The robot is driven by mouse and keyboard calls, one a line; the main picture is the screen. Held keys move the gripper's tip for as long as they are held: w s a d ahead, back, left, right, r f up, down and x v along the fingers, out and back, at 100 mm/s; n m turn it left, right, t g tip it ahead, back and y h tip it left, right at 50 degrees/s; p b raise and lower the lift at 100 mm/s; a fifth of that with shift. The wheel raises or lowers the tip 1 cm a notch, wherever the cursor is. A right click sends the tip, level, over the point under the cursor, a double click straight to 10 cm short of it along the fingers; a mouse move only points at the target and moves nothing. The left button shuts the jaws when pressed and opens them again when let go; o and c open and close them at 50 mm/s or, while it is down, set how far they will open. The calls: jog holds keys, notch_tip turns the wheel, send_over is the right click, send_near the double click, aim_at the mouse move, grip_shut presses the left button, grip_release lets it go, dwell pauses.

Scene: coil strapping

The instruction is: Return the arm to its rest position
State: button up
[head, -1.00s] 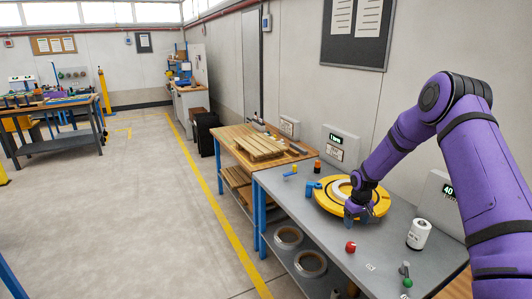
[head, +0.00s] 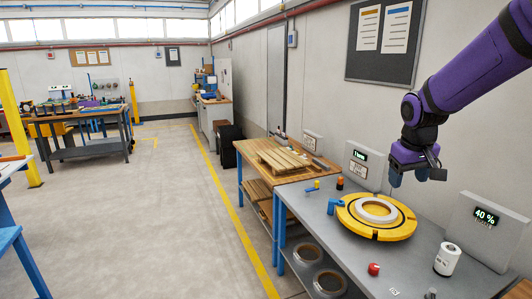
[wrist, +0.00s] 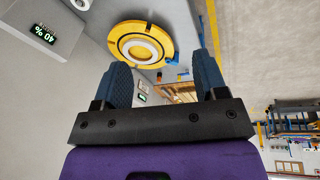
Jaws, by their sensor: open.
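My gripper (head: 408,178) is raised above the grey bench (head: 345,262), at the end of my purple arm. In the wrist view my gripper (wrist: 163,82) has its two blue fingers spread apart with nothing between them. Below it on the bench lies a yellow round turntable (head: 398,231) with a pale ring-shaped coil (head: 374,209) on it. The turntable also shows in the wrist view (wrist: 163,42), beyond the fingers, and the gripper is clear of it.
A white cylinder (head: 447,259), a red knob (head: 374,269) and a 40 % display (head: 486,216) are on the right of the bench. A wooden pallet (head: 283,160) lies on the adjoining table. The floor at left (head: 150,220) is open.

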jog(key=s+a+r+t, duration=0.1)
jog(key=s+r, duration=0.1)
jog(key=s, duration=0.7)
jog(key=s+a+r+m+t+y, duration=0.1)
jog(key=s+a+r, duration=0.1)
jog(key=s, duration=0.7)
jog(key=s+a+r, duration=0.1)
jog(key=s+r, duration=0.3)
jog(key=s, duration=0.6)
jog(key=shift+a+t, duration=0.2)
jog(key=shift+t, duration=0.2)
